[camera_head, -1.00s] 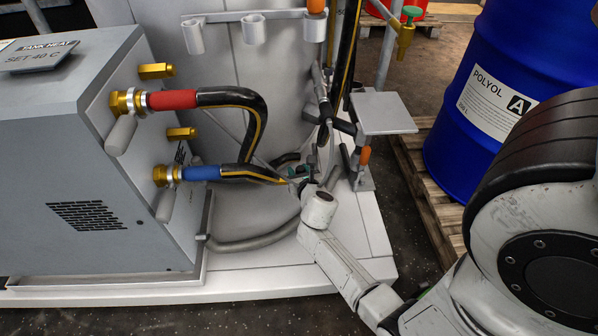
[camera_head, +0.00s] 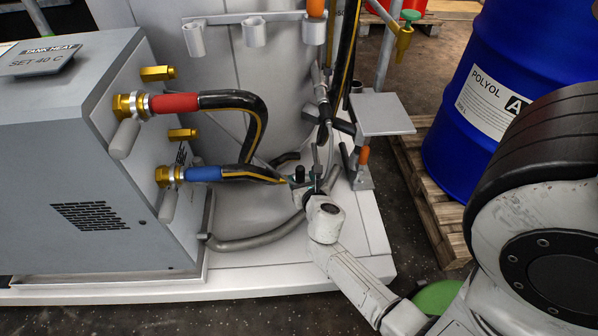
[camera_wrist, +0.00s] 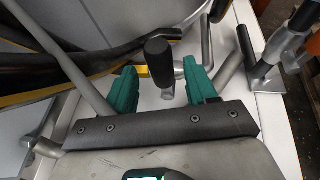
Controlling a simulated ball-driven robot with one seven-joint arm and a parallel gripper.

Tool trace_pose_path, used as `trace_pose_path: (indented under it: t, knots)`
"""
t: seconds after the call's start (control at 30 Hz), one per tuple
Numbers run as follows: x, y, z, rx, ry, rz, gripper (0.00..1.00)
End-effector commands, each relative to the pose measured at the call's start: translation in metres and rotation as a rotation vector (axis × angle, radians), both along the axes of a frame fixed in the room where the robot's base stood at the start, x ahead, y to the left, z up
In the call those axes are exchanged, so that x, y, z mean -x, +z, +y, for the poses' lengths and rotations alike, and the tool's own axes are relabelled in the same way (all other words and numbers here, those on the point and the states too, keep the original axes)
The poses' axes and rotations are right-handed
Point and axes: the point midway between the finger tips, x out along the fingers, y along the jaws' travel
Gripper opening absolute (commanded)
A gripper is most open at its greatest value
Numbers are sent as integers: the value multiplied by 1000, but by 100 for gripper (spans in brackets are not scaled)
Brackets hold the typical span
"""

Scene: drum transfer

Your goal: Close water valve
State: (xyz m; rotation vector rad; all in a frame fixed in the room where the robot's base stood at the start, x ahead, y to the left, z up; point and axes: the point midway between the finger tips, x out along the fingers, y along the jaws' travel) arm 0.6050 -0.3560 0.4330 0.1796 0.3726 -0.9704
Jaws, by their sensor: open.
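In the wrist view, my gripper (camera_wrist: 162,84) has its two teal fingers apart. A lever with a black grip and a grey metal stem (camera_wrist: 159,58) stands in the gap between them, clear of the left finger; contact with the right one cannot be told. In the head view my gripper (camera_head: 308,177) is low by the grey tank's base, partly hidden by my wrist. A brass tap with a green handle (camera_head: 405,38) is at the upper right, far from my gripper. Which of these is the water valve cannot be told for certain.
Black hoses with red (camera_head: 174,103) and blue (camera_head: 200,173) sleeves run from the grey heater (camera_head: 75,150) close to my gripper. A small grey plate on a stand (camera_head: 381,113) is just right of it. A blue drum (camera_head: 455,130) stands on a pallet at right.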

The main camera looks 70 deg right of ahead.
Motion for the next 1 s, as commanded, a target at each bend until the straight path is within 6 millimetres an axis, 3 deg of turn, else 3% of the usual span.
trace_pose_path:
  t: [0.1, 0.33, 1.0]
  knots:
    - [12, 10, 18, -1, 3, 3, 57]
    - [24, 19, 38, -1, 1, 1, 57]
    - [27, 20, 41, -1, 1, 1, 57]
